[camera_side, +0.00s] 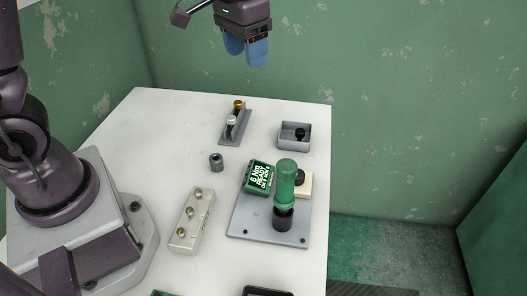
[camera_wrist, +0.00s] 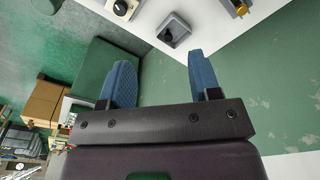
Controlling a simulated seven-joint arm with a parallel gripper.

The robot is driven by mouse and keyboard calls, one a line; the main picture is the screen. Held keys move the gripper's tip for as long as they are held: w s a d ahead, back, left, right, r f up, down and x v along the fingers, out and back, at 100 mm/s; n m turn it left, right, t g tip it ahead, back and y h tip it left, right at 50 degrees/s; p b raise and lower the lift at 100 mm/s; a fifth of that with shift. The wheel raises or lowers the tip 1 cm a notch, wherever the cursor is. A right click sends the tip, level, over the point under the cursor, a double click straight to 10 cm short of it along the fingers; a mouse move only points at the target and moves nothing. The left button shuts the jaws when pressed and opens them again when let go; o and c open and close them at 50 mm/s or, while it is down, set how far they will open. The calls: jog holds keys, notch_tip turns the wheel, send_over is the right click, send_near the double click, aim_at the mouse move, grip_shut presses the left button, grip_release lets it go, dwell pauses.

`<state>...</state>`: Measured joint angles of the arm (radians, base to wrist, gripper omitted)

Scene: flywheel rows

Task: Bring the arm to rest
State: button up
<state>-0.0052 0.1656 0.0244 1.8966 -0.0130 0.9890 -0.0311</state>
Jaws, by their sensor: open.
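My gripper (camera_side: 246,50) hangs high above the far edge of the white table (camera_side: 150,125) in the side view. Its blue fingers stand apart with nothing between them. In the wrist view the open gripper (camera_wrist: 158,82) points over the table's edge, with green floor and wall behind the fingers. It touches nothing that I can see.

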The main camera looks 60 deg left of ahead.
jog(key=s+r+t, duration=0.2)
jog(key=s, duration=0.6)
jog(key=s+r+t, duration=0.2)
jog(key=s+r, duration=0.1)
jog(key=s, duration=0.6)
jog(key=shift+s+d+r+m+t, duration=0.15)
jog(key=shift+d+r+m+t, duration=0.2)
jog(key=shift+d+m, duration=0.1)
